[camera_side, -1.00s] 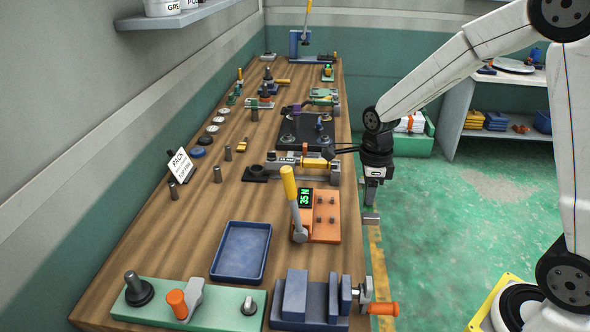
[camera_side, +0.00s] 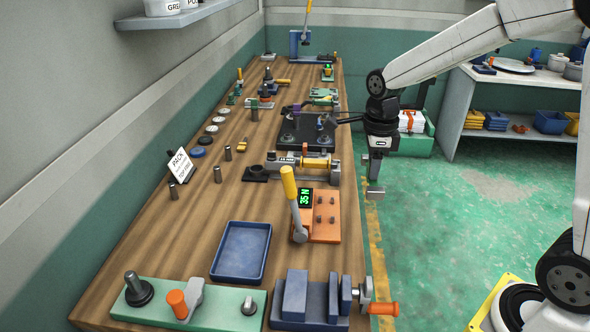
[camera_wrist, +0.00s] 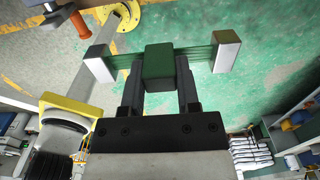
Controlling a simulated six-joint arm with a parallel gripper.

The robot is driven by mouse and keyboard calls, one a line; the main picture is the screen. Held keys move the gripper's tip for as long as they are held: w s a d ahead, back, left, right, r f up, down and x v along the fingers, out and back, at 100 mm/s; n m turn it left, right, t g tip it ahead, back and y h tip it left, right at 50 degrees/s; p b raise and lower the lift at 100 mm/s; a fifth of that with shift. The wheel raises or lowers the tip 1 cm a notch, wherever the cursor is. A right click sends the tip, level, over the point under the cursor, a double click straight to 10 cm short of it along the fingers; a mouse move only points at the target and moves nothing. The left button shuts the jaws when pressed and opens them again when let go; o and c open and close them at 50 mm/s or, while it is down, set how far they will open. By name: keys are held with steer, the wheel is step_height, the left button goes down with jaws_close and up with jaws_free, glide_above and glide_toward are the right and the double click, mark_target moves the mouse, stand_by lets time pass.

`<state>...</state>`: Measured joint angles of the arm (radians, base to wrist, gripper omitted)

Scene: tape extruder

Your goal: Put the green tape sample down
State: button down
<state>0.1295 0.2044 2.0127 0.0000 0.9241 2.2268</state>
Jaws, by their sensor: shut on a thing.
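The green tape sample (camera_wrist: 160,62) is in the wrist view, a dark green middle block with green strips running out to a pale grey block on each side. My gripper (camera_wrist: 160,82) is shut on its middle block. In the side view my gripper (camera_side: 380,148) hangs just right of the bench's right edge, with the sample's pale end block (camera_side: 375,193) low beneath it. The sample looks clear of any surface. Its green part is mostly hidden in the side view.
The wooden bench (camera_side: 215,215) carries an empty blue tray (camera_side: 240,252), an orange fixture with a "35 N" display (camera_side: 325,216), a clamp with an orange handle (camera_side: 380,308) and a dark plate fixture (camera_side: 300,132). Green floor (camera_side: 440,230) lies open beneath my gripper.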

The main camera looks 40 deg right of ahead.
step_height(320, 180, up, 4)
steer(key=shift+f, duration=0.1)
steer(key=shift+w+a+r, duration=0.15)
steer(key=shift+r, duration=0.1)
steer(key=w+a, duration=0.9)
steer(key=a, duration=0.1)
glide_above(256, 254)
step_height(256, 254, down, 25)
stand_by(1.0)
steer(key=shift+f, duration=0.15)
steer(key=shift+c, duration=1.6)
jaws_free()
steer(key=shift+r, duration=0.2)
